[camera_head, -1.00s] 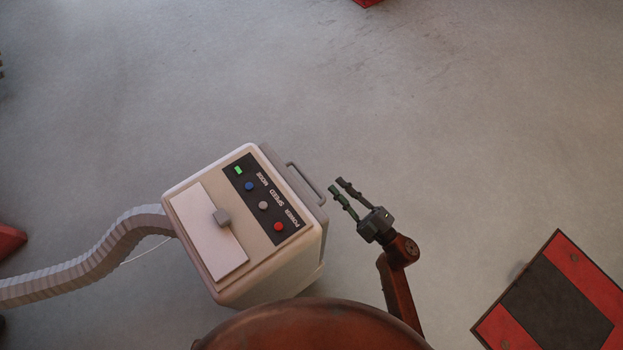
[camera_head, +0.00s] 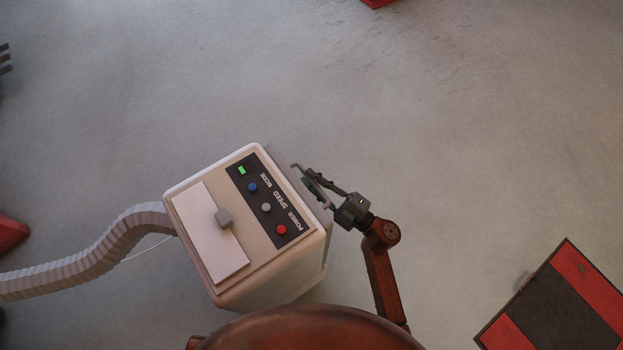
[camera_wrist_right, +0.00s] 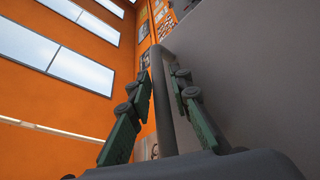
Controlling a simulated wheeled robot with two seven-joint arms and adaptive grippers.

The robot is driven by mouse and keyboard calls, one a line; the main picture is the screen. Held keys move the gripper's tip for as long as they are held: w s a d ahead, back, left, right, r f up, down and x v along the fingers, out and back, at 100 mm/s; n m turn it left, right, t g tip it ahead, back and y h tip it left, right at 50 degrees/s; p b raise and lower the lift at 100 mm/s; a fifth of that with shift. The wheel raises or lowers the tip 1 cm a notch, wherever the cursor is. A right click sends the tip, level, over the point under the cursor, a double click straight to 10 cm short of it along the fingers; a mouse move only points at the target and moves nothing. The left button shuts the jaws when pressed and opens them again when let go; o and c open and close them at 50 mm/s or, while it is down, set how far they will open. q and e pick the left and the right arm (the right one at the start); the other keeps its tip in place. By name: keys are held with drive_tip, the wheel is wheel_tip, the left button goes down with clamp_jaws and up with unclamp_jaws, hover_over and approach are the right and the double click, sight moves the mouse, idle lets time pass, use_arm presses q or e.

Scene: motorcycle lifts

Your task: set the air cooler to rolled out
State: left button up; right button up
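The air cooler (camera_head: 215,285) is a pale box on the floor, left of centre in the head view. My right gripper (camera_head: 308,176) is at this handle, coming from the right. In the right wrist view, its green fingers stand apart on both sides of the bar, with gaps showing. My left gripper is not in view.
A grey ribbed hose (camera_head: 90,258) runs from the cooler to the left edge, with a thin cable beside it. A red and black platform (camera_head: 560,305) lies at lower right. Red parts show at the left edge and top. The floor above and right of the cooler is clear.

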clamp_jaws()
idle(0.6)
